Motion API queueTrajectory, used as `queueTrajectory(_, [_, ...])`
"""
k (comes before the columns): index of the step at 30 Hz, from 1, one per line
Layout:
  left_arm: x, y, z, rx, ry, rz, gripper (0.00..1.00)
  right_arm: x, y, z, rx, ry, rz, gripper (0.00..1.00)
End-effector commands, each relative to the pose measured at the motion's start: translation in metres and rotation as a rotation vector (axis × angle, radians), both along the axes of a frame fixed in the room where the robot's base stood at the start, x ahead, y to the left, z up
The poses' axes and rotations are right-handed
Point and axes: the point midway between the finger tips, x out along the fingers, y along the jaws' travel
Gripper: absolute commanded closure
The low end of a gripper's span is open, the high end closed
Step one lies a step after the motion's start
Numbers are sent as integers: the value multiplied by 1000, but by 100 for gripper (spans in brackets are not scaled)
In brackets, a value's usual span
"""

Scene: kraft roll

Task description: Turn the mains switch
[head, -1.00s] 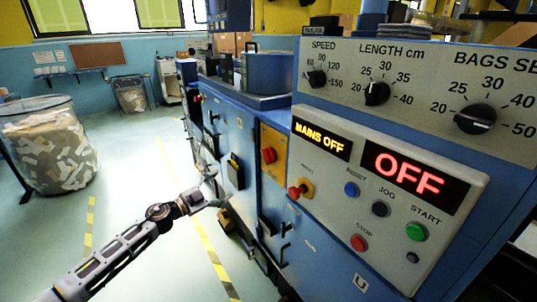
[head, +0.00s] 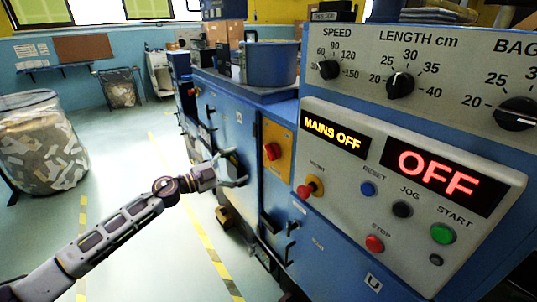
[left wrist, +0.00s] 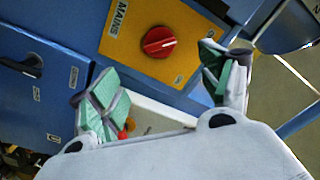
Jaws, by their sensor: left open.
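The mains switch (head: 272,151) is a red rotary knob on a yellow plate (head: 279,134) on the side of the blue machine. In the left wrist view the red knob (left wrist: 158,42) with a pale pointer line shows beside the word MAINS, beyond the fingertips and apart from them. My left gripper (head: 241,168) is open and empty, to the left of the plate in the head view. Its two green-padded fingers (left wrist: 165,78) are spread wide in the left wrist view. The display (head: 332,134) reads MAINS OFF. My right gripper is not in view.
The control panel (head: 409,170) has a red OFF display (head: 437,174), several buttons and a red mushroom knob (head: 309,187). Dials sit above it. A mesh bin of scraps (head: 42,150) stands at left. The floor between is clear.

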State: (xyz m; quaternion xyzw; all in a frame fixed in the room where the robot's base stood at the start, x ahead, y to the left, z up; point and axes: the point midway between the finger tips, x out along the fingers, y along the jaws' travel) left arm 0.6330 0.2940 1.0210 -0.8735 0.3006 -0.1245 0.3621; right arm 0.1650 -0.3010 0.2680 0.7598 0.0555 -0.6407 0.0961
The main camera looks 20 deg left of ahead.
Motion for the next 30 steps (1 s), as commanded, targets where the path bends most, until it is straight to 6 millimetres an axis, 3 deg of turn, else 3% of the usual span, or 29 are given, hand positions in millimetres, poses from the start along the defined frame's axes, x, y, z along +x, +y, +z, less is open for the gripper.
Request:
queueTrajectory(11, [7,-5,0,-2,-1,1,21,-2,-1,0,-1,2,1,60])
queueTrajectory(30, [36,-27,0,-2,0,1,21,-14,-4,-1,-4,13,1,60])
